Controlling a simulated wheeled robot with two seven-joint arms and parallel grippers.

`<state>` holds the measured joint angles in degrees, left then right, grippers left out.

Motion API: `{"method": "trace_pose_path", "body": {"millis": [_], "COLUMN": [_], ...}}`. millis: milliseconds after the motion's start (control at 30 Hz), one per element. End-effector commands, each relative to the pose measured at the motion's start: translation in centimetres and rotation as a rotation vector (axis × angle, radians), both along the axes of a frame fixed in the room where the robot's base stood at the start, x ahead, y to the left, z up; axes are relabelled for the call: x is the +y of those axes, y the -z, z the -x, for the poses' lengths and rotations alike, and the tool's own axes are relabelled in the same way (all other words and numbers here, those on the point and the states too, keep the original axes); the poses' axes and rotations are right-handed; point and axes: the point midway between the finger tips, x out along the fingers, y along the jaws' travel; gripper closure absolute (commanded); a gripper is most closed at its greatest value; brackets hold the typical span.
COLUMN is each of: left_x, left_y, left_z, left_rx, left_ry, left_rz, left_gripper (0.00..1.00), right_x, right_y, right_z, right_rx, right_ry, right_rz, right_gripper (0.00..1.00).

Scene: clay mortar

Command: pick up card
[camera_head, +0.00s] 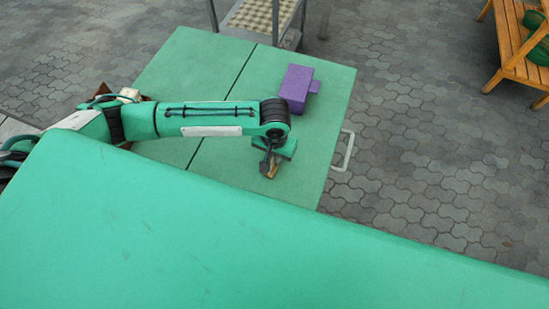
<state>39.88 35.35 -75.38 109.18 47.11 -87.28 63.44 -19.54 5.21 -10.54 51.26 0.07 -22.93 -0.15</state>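My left arm reaches in from the left over the green table (215,60). My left gripper (268,165) points down near the table's right front part. A small brown piece (273,171) shows right at its fingertips; I cannot tell whether it is the card, or whether it is held or only lies below. The fingers are too small and partly hidden to show whether they are open or shut. No other thing that looks like a card is visible. My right gripper is not in view.
A purple block (297,87) with a small side piece lies on the table beyond my gripper. A metal-framed stand (262,18) is behind the table. A wooden bench (515,55) stands at the far right. Grey paving (430,150) on the right is mostly clear.

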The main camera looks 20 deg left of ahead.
Motion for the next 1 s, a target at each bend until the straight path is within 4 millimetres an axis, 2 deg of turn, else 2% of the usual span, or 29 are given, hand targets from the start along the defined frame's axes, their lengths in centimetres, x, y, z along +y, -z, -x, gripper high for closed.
{"method": "trace_pose_path", "body": {"millis": [367,567,767,1000], "left_x": [0.0,0.0,0.0,-0.1], "left_y": [0.0,-0.9,-4.1,-11.0], "left_z": [0.0,0.0,-0.1,-0.1], "left_rx": [0.0,0.0,-0.002,-0.004], "left_ry": [0.0,0.0,0.001,0.002], "left_rz": [0.0,0.0,0.001,0.003], "left_gripper": [1.0,1.0,1.0,1.0], "right_x": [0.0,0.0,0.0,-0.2], "right_y": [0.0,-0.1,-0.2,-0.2], "right_z": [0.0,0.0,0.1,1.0], "right_rx": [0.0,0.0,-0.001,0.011], "right_ry": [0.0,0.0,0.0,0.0], "right_rz": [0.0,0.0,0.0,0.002], "right_gripper": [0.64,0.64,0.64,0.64]}}
